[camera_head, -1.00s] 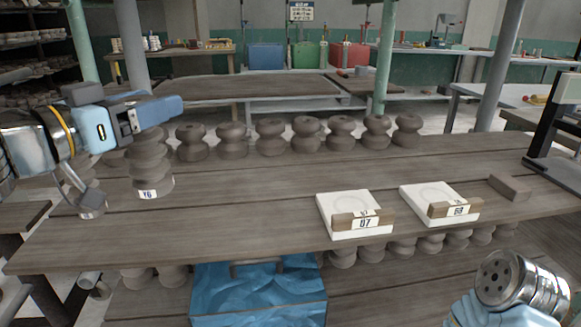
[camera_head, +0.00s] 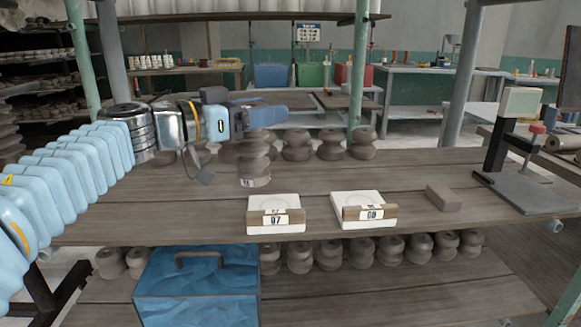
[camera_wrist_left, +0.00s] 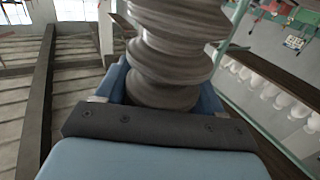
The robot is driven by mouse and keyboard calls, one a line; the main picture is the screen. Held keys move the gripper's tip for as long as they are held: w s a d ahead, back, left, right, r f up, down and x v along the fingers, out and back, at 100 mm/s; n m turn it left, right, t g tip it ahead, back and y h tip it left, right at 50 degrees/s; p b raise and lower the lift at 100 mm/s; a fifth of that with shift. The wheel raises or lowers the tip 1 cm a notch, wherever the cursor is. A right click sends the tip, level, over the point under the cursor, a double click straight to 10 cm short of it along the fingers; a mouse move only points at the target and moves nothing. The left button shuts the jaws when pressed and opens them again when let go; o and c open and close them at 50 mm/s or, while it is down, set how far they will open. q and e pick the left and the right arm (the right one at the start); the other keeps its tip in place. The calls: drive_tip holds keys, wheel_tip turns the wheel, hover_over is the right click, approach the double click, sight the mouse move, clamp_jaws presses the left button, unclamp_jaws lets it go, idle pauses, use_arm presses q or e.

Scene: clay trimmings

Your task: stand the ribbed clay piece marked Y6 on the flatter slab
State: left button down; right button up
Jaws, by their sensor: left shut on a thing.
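The ribbed grey-brown clay piece (camera_head: 255,162) hangs upright from my left gripper (camera_head: 262,116) in the head view, left of the middle. A small white label shows low on its side, too small to read clearly now. My left gripper is shut on its upper part. In the left wrist view the ribbed piece (camera_wrist_left: 168,55) fills the space beyond the gripper's blue fingers. Two white slabs, one labelled 07 (camera_head: 276,228) and one that looks like 08 (camera_head: 361,224), lie near the table's front edge, right of the piece. I cannot tell which is flatter. My right gripper is out of view.
Several similar ribbed pieces (camera_head: 332,144) stand along the back of the wooden table (camera_head: 400,180). A small brown block (camera_head: 443,198) and a dark stand (camera_head: 497,150) are at the right. A blue box (camera_head: 197,290) sits below the front edge.

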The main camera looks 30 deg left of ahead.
use_arm(q)
drive_tip(key=w+a+f+b, duration=0.1)
drive_tip(key=w+f+b, duration=0.1)
drive_tip(key=w+f, duration=0.7)
drive_tip(key=shift+f+b, duration=0.3)
drive_tip(key=shift+f, duration=0.5)
drive_tip(key=shift+c, duration=0.7)
unclamp_jaws()
drive_tip(key=shift+s+f, duration=0.1)
drive_tip(key=shift+f, duration=0.1)
drive_tip(key=v, duration=1.2)
